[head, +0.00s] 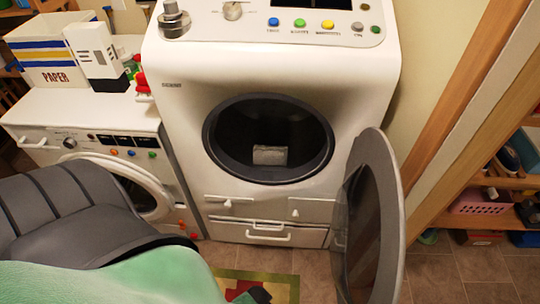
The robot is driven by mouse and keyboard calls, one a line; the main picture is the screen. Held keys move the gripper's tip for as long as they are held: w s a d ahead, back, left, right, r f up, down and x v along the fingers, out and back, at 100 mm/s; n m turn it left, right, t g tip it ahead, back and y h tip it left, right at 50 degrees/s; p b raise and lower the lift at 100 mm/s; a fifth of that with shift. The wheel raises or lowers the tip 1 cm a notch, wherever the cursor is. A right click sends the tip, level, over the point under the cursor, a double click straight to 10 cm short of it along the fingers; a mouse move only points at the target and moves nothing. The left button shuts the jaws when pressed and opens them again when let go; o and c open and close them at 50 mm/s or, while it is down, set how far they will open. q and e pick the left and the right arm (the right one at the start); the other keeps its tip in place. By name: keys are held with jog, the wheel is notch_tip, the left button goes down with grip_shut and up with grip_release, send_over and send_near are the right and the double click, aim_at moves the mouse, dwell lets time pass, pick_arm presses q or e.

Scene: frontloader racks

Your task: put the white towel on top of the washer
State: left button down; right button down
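A tall white front-loading machine (365,100) stands in the middle with its round door (372,215) swung open to the right. A small pale grey-white bundle (270,155) lies inside its dark drum (230,135); it may be the white towel, but it is too small to tell. A lower white front-loader (60,107) stands to the left with its round door (140,190) apparently shut and partly hidden. Neither of my grippers is in view.
A box marked PAPER (52,78), a white dispenser (97,52) and red items (142,85) stand on the lower machine. A dark grey ribbed object (65,205) and green cloth (120,280) block the lower left.

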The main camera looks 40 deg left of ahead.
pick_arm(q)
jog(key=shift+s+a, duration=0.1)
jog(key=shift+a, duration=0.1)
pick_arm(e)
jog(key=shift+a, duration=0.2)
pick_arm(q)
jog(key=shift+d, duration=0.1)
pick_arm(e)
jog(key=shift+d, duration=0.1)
